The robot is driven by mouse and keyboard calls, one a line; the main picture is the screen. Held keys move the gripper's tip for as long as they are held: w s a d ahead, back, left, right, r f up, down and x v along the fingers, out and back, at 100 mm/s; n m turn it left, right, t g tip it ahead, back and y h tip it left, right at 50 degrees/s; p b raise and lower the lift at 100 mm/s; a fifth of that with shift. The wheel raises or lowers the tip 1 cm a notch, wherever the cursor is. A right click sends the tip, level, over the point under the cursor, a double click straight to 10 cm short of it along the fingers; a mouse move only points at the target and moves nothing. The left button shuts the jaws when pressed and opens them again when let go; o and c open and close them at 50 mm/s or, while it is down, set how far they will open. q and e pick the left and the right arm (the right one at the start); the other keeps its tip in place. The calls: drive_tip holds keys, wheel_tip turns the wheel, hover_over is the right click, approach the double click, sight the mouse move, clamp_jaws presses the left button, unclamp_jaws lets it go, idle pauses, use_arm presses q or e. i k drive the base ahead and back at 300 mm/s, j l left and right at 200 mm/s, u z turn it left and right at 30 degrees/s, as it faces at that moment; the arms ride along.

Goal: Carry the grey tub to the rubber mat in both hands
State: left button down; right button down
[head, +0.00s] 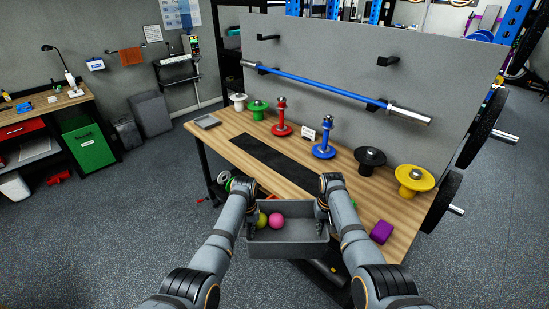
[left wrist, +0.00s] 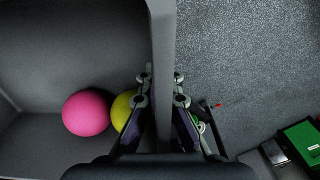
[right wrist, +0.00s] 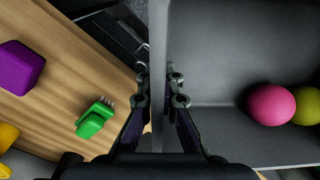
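The grey tub (head: 290,248) is at the near edge of the workbench, apparently held up in front of it, with a pink ball (head: 276,221) and a yellow ball (head: 262,220) inside. My left gripper (left wrist: 161,92) is shut on the tub's left wall, one finger on each side. My right gripper (right wrist: 160,85) is shut on the opposite wall the same way. The tub looks about level. The black rubber mat (head: 268,160) lies flat on the bench beyond the tub; its near end is partly hidden by my right arm.
The wooden bench (head: 225,137) carries several coloured spools along its back, below a blue bar. A purple block (head: 381,232) and a green brush (right wrist: 95,118) lie to the right. A grey flat item (head: 207,121) sits at the far left corner. The mat is bare.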

sight(287, 167)
drive_tip(key=i, duration=1.5)
